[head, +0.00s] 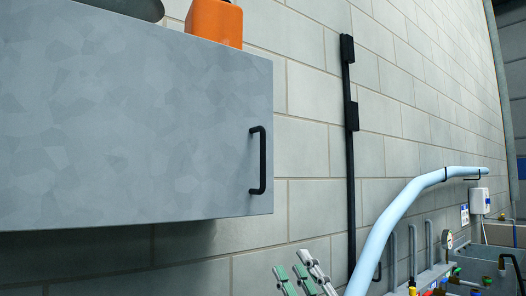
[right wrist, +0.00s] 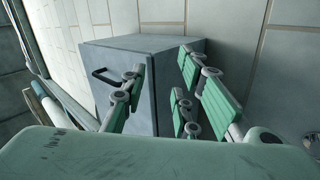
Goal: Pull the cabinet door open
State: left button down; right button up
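A grey metal cabinet (head: 130,120) hangs on the block wall at the left of the head view, its door appearing shut. A black bar handle (head: 262,160) stands upright near the door's right edge. My right gripper (head: 297,274) shows at the bottom of the head view, below and right of the handle, apart from it. In the right wrist view the gripper (right wrist: 165,80) has its green-padded fingers spread with nothing between them. My left gripper is not in view.
An orange container (head: 215,22) and a dark rounded object (head: 130,8) sit on the cabinet top. A black vertical rail (head: 350,150) and a pale blue pipe (head: 385,225) are to the right. Sinks and taps are at the lower right.

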jog(key=s+a+r+n+g+y, duration=0.25)
jog(key=r+n+g+y, duration=0.2)
jog(key=n, duration=0.25)
jog(key=s+a+r+n+g+y, duration=0.25)
jog(key=r+n+g+y, duration=0.2)
jog(key=n, duration=0.25)
notch_tip(320, 180, up, 14)
jog(key=n+h+p, duration=0.4)
jog(key=n+h, duration=0.5)
jog(key=h, duration=0.1)
send_over(263, 184)
jog(key=shift+w+f+g, duration=0.3)
jog(key=shift+g, duration=0.1)
jog(key=shift+c, duration=0.4)
grip_shut()
